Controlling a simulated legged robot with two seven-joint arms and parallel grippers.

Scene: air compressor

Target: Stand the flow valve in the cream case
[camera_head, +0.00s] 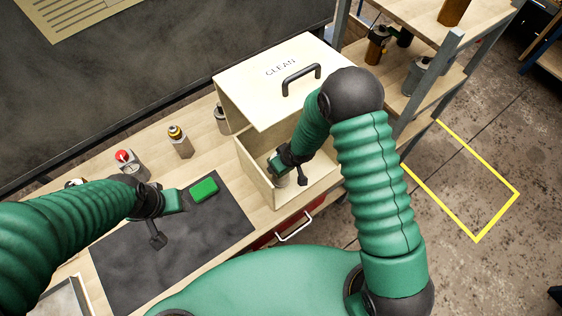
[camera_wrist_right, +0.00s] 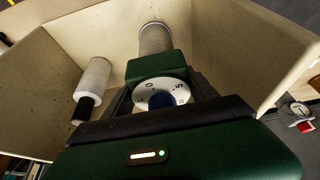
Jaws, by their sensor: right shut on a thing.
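My right gripper (camera_head: 283,172) is down inside the cream case (camera_head: 258,172), seen from above in the head view. In the right wrist view it is shut on the flow valve, whose round white dial with a blue centre (camera_wrist_right: 162,95) faces the camera. The valve's lower part is hidden by the gripper. A grey cylinder (camera_wrist_right: 155,38) shows just beyond the fingers; I cannot tell whether it belongs to the valve. A white cylinder with a black end (camera_wrist_right: 95,77) is beside it in the case. My left gripper (camera_head: 170,215) is above the dark mat; its fingers are unclear.
A green block (camera_head: 203,189) lies on the dark mat (camera_head: 180,248). A red-topped part (camera_head: 130,162), a brass-topped part (camera_head: 179,142) and a grey cylinder (camera_head: 222,120) stand behind. A shelf rack (camera_head: 425,95) is at right.

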